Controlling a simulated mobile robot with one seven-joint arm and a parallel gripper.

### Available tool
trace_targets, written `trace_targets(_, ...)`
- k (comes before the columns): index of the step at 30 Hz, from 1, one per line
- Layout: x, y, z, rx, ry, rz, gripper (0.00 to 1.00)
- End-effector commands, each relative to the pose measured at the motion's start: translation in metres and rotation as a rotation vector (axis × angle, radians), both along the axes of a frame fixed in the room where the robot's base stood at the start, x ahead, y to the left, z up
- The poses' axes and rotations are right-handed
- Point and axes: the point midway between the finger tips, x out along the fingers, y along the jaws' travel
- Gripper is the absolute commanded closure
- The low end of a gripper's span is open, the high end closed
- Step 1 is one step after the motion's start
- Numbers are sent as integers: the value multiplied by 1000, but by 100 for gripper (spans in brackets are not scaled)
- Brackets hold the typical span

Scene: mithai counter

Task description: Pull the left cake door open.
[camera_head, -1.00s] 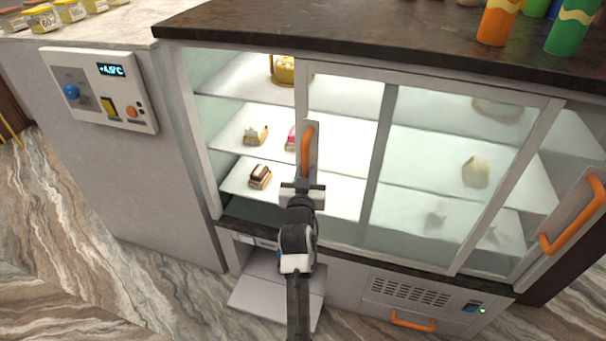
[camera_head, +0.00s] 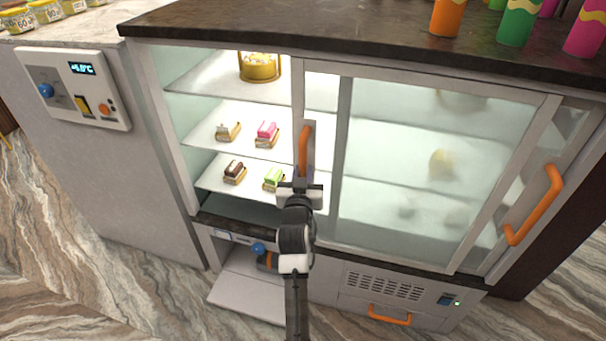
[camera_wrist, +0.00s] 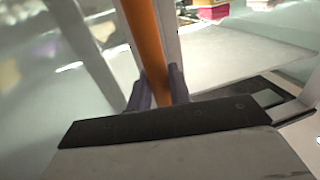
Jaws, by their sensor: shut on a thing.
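The left cake door (camera_head: 322,100) is a glass sliding panel in a pale frame. It stands partly slid to the right, leaving an open gap at the case's left side. Its upright orange handle (camera_head: 303,150) is at its left edge. My gripper (camera_head: 302,182) is shut on the lower part of this handle. In the wrist view the orange bar (camera_wrist: 142,35) passes between the two dark fingers of my gripper (camera_wrist: 158,90). The fingertips are partly hidden in the head view.
Cakes such as a pink one (camera_head: 266,131) and a green one (camera_head: 273,179) sit on shelves behind the gap. A right door handle (camera_head: 534,205) is at the far right. A pale open flap (camera_head: 247,296) juts out below. A control panel (camera_head: 73,90) is on the left.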

Motion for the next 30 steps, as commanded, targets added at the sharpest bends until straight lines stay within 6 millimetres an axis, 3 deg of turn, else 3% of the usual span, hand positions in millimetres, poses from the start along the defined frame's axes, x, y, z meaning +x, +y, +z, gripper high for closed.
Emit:
trace_targets(8, 0, -2, 1, 0, -3, -4, 100)
trace_targets(9, 0, -2, 1, 0, -3, -3, 78)
trace_targets(13, 0, -1, 1, 0, -2, -3, 61)
trace_targets(23, -3, 0, 0, 0, -1, -1, 61)
trace_targets(30, -38, 4, -3, 0, 0, 0, 61)
